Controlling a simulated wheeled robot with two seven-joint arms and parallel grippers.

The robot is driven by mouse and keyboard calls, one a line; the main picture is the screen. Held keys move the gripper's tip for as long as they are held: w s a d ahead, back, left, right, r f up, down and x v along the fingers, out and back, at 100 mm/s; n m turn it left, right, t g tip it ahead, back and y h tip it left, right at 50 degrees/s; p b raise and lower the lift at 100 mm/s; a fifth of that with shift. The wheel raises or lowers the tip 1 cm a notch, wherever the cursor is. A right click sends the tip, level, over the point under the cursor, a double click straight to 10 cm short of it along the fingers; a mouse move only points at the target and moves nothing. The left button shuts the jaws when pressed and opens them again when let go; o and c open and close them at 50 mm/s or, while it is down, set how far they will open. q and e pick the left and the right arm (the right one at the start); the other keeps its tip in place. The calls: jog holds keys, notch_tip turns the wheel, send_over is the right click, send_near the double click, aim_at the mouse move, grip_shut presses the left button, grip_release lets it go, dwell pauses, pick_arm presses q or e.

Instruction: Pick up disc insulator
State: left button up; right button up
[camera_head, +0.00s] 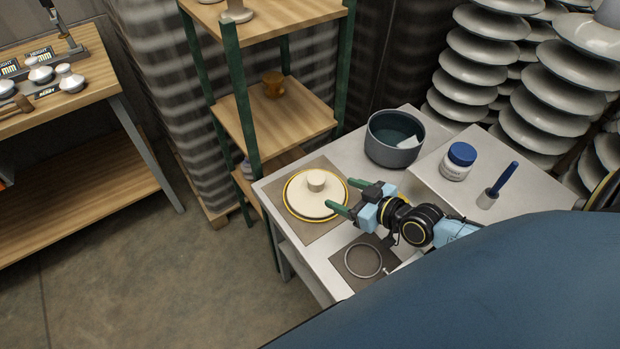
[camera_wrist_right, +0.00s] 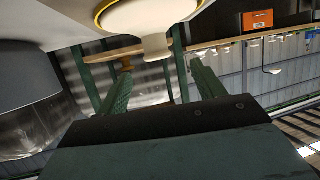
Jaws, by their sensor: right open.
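The disc insulator (camera_head: 312,199) is a cream disc with a yellow rim and a small round knob on top. It lies flat on a brown mat (camera_head: 300,226) at the table's left corner in the head view. My right gripper (camera_head: 341,194) is open and empty, its two green fingers spread just right of the disc and pointing toward the knob. In the right wrist view the insulator (camera_wrist_right: 150,14) shows at the top, its knob between and beyond the fingers (camera_wrist_right: 160,68). I cannot tell whether a finger touches the disc. My left gripper is not in view.
The light table (camera_head: 274,184) also holds a dark grey pot (camera_head: 392,153), a white jar with a blue lid (camera_head: 456,168), a blue-handled tool in a small holder (camera_head: 488,199) and a metal ring (camera_head: 362,261). A green-posted wooden shelf (camera_head: 255,120) stands close behind.

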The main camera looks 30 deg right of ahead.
aim_at(311, 177)
jog(key=x, duration=0.4)
jog(key=b+x, duration=0.1)
jog(key=x, duration=0.1)
jog(key=shift+w+d, duration=0.25)
jog(key=shift+d, duration=0.05)
jog(key=shift+x, duration=0.8)
jog(key=b+x, duration=0.1)
jog(key=x, duration=0.4)
jog(key=shift+s+f, duration=0.15)
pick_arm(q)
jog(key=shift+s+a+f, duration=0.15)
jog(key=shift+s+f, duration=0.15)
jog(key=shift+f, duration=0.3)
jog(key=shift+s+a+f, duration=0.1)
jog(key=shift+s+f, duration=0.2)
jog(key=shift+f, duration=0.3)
pick_arm(e)
grip_shut()
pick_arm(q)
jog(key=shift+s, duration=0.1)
pick_arm(e)
jog(key=shift+r, duration=0.25)
